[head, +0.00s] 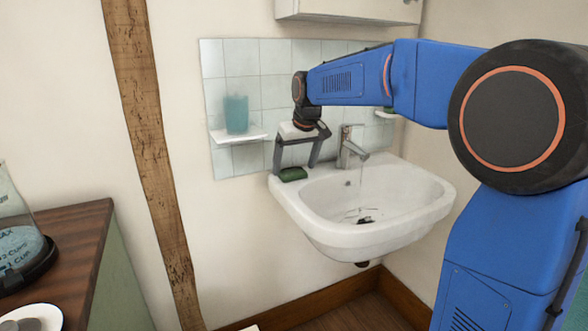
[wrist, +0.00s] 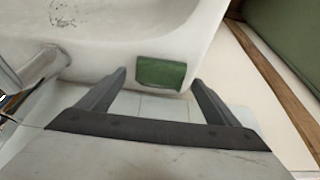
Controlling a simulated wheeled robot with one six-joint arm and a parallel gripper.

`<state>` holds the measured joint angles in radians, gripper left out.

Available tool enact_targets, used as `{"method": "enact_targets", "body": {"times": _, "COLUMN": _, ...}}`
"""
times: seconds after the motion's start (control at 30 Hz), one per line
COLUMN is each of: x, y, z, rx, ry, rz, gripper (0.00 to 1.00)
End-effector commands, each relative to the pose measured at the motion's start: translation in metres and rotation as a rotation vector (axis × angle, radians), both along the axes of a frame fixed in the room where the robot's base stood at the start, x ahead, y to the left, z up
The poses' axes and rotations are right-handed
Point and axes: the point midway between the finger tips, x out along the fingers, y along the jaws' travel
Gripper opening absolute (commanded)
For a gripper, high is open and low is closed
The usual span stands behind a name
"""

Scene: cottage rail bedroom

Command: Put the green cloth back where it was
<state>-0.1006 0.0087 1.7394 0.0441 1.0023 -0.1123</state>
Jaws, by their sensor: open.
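The green cloth (head: 293,174) is a small, dark green folded piece lying on the back left corner of the white sink's rim (head: 283,194). My gripper (head: 295,167) is open, pointing down just above the cloth, with a finger towards each side of it. In the wrist view the cloth (wrist: 161,73) shows between and slightly beyond the tips of the open gripper (wrist: 158,77), with nothing held. I cannot tell exactly how far the tips are above the rim.
The tap (head: 350,147) stands right of my gripper, with a thin stream falling into the basin. A small shelf (head: 238,135) holds a teal cup (head: 236,114) on the tiled wall. A wall cabinet (head: 350,10) hangs above. A brown-topped counter (head: 75,233) is at left.

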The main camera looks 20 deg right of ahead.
Motion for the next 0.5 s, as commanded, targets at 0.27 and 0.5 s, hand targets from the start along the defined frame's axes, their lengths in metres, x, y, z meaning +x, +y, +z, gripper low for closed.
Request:
{"method": "enact_targets", "body": {"times": 0.27, "x": -0.020, "y": -0.004, "z": 0.051, "rx": 0.000, "ry": -0.003, "rz": 0.000, "gripper": 0.85}}
{"method": "enact_targets", "body": {"times": 0.5, "x": -0.033, "y": -0.007, "z": 0.083, "rx": 0.000, "ry": -0.002, "rz": 0.000, "gripper": 0.85}}
